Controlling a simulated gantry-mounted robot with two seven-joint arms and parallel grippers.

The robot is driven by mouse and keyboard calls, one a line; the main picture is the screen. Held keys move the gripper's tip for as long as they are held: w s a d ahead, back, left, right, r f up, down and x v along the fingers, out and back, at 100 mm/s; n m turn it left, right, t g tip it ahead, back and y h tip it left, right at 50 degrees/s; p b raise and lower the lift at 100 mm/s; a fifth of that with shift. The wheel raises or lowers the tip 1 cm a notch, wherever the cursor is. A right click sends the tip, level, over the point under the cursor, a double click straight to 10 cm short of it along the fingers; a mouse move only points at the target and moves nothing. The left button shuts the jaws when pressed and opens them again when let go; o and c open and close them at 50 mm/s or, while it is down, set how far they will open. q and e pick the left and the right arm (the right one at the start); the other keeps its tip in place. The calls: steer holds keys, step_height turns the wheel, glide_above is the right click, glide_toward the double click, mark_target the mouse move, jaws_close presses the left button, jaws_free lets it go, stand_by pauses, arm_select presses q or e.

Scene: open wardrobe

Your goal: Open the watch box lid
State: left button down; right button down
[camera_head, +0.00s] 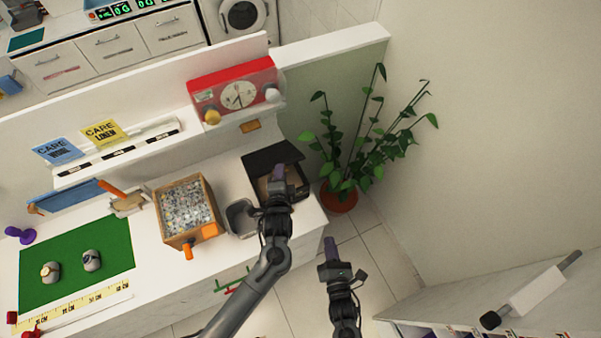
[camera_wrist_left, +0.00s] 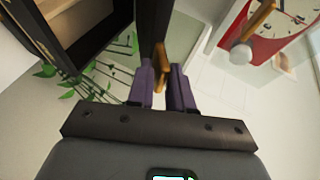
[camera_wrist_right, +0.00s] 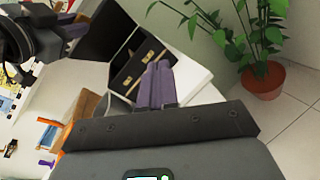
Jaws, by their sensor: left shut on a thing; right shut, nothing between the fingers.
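The black watch box (camera_head: 302,191) stands at the right end of the white counter, with its dark lid (camera_head: 272,157) standing raised from the body. In the right wrist view the raised lid (camera_wrist_right: 108,32) and the box body (camera_wrist_right: 140,62) with gold-coloured fittings show. My left gripper (camera_head: 277,180) is over the box. In the left wrist view its purple fingers (camera_wrist_left: 163,80) are shut on the gold clasp (camera_wrist_left: 160,62) at the lid's edge. My right gripper (camera_head: 333,256) is shut and empty, low and to the right of the box; its fingers (camera_wrist_right: 154,82) also show in the right wrist view.
A grey bin (camera_head: 240,218) and a wooden box of clear pieces (camera_head: 185,211) stand left of the watch box. A red clock unit (camera_head: 235,91) sits on the shelf behind. A potted plant (camera_head: 339,197) stands on the floor to the right. Floor in front is clear.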

arm_select(q)
steer(key=shift+w+a+r, duration=0.1)
arm_select(e)
steer(key=w+a+r+n+y, duration=0.3)
steer(key=w+a+n, duration=0.2)
steer(key=w, duration=0.5)
steer(key=w+a+r+n+t+y, duration=0.1)
steer(key=w+a+r+n+y, duration=0.2)
steer(key=w, duration=0.7)
steer(key=shift+w+a+r+n, duration=0.4)
steer(key=shift+a+r+n, duration=0.35)
steer(key=shift+a+n, duration=0.35)
